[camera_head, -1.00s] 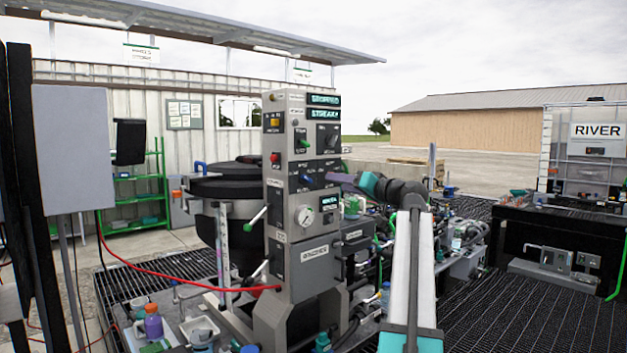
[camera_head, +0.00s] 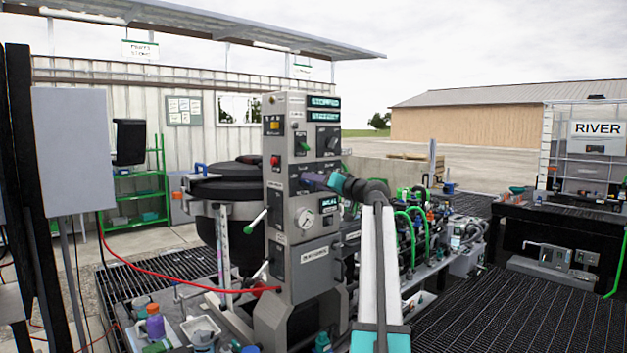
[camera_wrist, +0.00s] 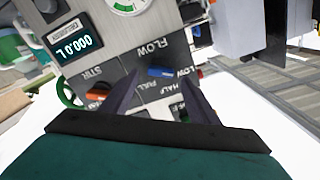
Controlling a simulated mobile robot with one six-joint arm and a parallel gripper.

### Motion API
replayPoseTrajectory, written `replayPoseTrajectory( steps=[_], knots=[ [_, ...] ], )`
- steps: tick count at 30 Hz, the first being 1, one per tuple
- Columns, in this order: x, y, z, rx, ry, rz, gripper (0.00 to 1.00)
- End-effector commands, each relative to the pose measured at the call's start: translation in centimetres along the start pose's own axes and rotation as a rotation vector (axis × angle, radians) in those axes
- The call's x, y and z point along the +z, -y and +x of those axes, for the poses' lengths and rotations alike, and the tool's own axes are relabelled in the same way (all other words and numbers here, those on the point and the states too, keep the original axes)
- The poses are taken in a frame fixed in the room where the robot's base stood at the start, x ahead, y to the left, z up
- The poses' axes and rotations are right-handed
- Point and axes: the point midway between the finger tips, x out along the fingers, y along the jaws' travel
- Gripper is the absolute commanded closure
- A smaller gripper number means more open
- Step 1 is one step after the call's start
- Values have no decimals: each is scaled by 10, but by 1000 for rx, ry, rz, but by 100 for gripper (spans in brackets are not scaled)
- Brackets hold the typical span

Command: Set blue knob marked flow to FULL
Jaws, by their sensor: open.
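The blue knob (camera_wrist: 163,72) sits on the grey control panel, below the upside-down FLOW label in the wrist view. It lies nearly level across that picture. FULL and HALF labels show near it, partly hidden behind my gripper. My gripper (camera_wrist: 160,68) is open, with one dark finger on each side of the knob in the picture. Contact cannot be told. In the head view my gripper (camera_head: 312,181) is at the front of the grey panel column (camera_head: 290,236), and the knob is hard to make out there.
An orange knob (camera_wrist: 98,91) marked STIR is close to my left finger in the wrist view. A digital display (camera_wrist: 75,44) and a round gauge (camera_wrist: 127,5) are also nearby. A red hose (camera_head: 180,284) runs to the column. Piping crowds the bench at right.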

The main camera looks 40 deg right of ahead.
Motion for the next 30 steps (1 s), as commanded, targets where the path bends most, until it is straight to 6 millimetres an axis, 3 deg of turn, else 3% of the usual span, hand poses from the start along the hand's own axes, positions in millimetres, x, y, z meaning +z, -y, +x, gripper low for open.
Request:
replayPoseTrajectory(
  steps=[6,17,24,30],
  knots=[
    [-1,0,18,0,0,-1,45],
    [0,0,21,1,-1,-1,45],
    [0,0,20,1,-1,0,84],
    [0,0,20,1,-1,5,86]
  ],
)
